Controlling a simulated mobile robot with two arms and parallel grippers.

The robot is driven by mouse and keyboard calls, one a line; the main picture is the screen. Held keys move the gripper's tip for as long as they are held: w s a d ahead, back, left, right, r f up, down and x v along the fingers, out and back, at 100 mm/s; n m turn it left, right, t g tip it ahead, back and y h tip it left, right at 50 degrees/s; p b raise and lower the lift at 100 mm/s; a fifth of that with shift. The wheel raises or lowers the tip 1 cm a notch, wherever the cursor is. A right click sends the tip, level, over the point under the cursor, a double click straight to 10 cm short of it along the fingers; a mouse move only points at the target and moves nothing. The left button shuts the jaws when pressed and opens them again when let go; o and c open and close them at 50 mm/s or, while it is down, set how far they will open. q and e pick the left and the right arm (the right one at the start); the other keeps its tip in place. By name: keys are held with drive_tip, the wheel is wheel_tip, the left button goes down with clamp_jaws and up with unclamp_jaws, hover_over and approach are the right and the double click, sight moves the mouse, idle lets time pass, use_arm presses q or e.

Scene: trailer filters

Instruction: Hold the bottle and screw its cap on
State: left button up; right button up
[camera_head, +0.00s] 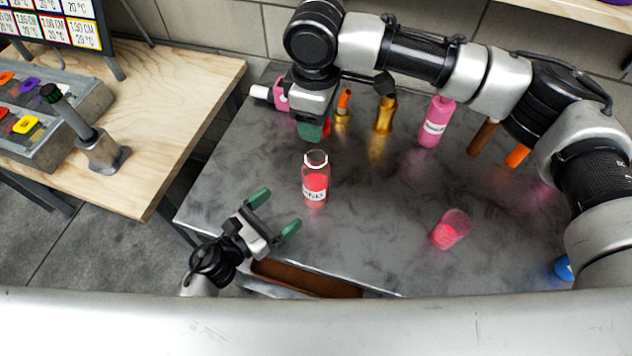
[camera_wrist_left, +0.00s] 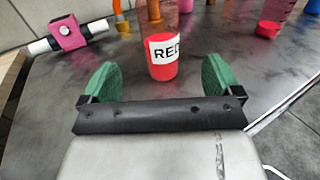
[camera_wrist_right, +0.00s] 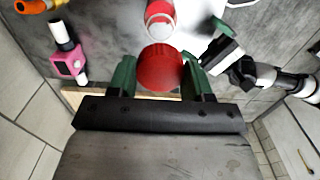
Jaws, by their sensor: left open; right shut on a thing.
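The clear bottle (camera_head: 315,190) with red content and a "RED" label stands upright and open-topped on the dark table. It also shows in the left wrist view (camera_wrist_left: 163,65) and at the top of the right wrist view (camera_wrist_right: 160,14). My left gripper (camera_head: 275,212) is open and empty, its green fingers pointing at the bottle from the front left, apart from it. My right gripper (camera_wrist_right: 160,80) is shut on the round red cap (camera_wrist_right: 160,66). In the head view the cap is mostly hidden by the right gripper (camera_head: 312,131), behind and above the bottle.
A pink bottle (camera_head: 436,122), a gold bottle (camera_head: 385,115) and a pink clamp-like item (camera_wrist_right: 66,62) stand toward the back. A tilted red-pink cup (camera_head: 450,230) is at the right. The table around the bottle is clear. A wooden table (camera_head: 180,100) adjoins at the left.

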sight(317, 177)
use_arm(q)
drive_tip(key=x, duration=1.2)
idle(0.3)
drive_tip(key=c, duration=1.4)
drive_tip(key=shift+o, duration=0.2)
use_arm(e)
drive_tip(key=shift+f, duration=2.5)
drive_tip(key=shift+f, duration=0.85)
drive_tip(key=shift+f, duration=0.55)
